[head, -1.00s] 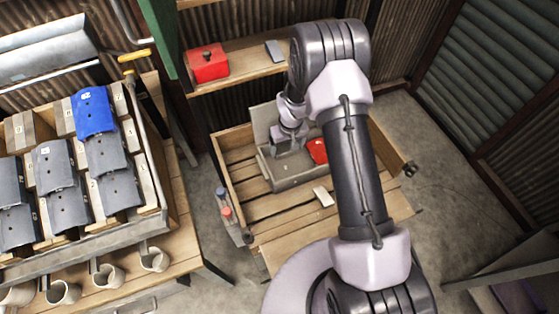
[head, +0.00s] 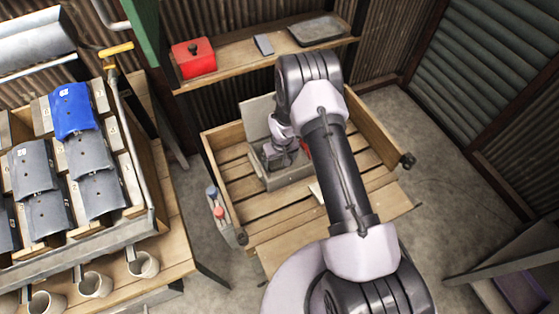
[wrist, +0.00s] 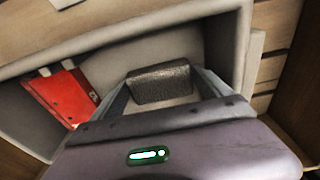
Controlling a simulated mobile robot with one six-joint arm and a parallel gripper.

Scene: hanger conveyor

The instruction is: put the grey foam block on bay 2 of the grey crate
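The grey foam block (wrist: 160,84) is a dark, speckled block in the wrist view, low inside a pale grey open box. My gripper (wrist: 161,82) has one finger at each side of it, with no clear gap at the tips, and looks shut on it. I cannot tell whether the block touches the box floor. In the head view my gripper (head: 279,155) reaches down into the grey crate (head: 257,118), and the block is hidden there. A red item (wrist: 62,95) lies in the crate, left of the block in the wrist view. Bay numbers cannot be read.
The crate stands in a slatted wooden tray (head: 232,184). Behind it a shelf (head: 225,79) carries a red box (head: 193,58), a small grey item (head: 263,44) and a dark tray (head: 318,31). At left a rack holds grey curved plates and a blue one (head: 72,110).

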